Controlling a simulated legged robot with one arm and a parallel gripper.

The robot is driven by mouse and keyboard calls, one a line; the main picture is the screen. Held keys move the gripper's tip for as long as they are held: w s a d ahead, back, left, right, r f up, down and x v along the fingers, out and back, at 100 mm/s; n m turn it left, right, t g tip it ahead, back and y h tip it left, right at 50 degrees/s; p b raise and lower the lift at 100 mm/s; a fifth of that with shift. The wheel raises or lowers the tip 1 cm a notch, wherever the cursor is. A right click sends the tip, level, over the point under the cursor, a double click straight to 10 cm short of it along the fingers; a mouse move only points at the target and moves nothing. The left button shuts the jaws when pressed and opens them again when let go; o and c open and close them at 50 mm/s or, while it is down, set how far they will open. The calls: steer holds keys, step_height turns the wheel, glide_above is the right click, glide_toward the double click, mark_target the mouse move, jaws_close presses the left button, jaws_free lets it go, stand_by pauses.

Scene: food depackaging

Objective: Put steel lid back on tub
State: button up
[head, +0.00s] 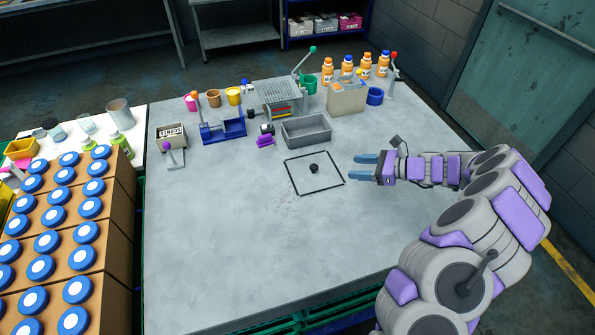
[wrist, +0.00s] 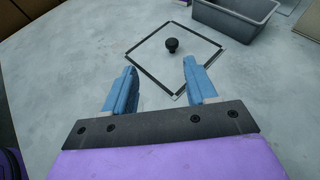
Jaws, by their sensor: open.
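The steel lid (head: 325,176) seems to be the flat, pale square with a black knob (head: 314,168) at its centre, lying on the table within a black square outline. Its grey surface is hard to tell from the tabletop. In the wrist view the lid (wrist: 190,62) lies beyond the fingertips, knob up. The grey tub (head: 306,131) stands just behind it, open at the top; part of it shows at the upper right of the wrist view (wrist: 230,28). My gripper (head: 353,167) is open and empty, right of the lid, its blue fingers (wrist: 159,66) pointing towards the knob.
The grey table (head: 220,240) is clear in front and to the left. Behind the tub stand a perforated rack (head: 278,92), orange bottles (head: 347,66), a beige box (head: 346,99) and a blue cup (head: 375,96). A small purple item (head: 265,140) lies left of the tub. Boxes with blue discs (head: 50,240) stand at far left.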

steer(key=shift+w+d+f+m+t, duration=0.15)
steer(key=shift+w+d+f+m, duration=0.2)
steer(key=shift+d+f, duration=0.2)
steer(key=shift+w+d+f+m+t, duration=0.15)
steer(key=shift+w+d+f+m, duration=0.15)
steer(key=shift+d+f, duration=0.25)
steer(key=shift+w+a+f, duration=0.15)
steer(key=shift+a+f, duration=0.1)
steer(key=b, duration=0.3)
glide_toward(317, 167)
steer(key=x, duration=0.5)
steer(key=shift+w+a+f, duration=0.2)
steer(key=shift+w+a, duration=0.15)
steer(key=shift+a, duration=0.05)
steer(key=b+x, duration=0.2)
steer(key=x, duration=0.3)
steer(key=shift+s+a, duration=0.1)
steer(key=shift+a, duration=0.15)
steer(key=shift+d, duration=0.15)
steer(key=c, duration=0.5)
jaws_close()
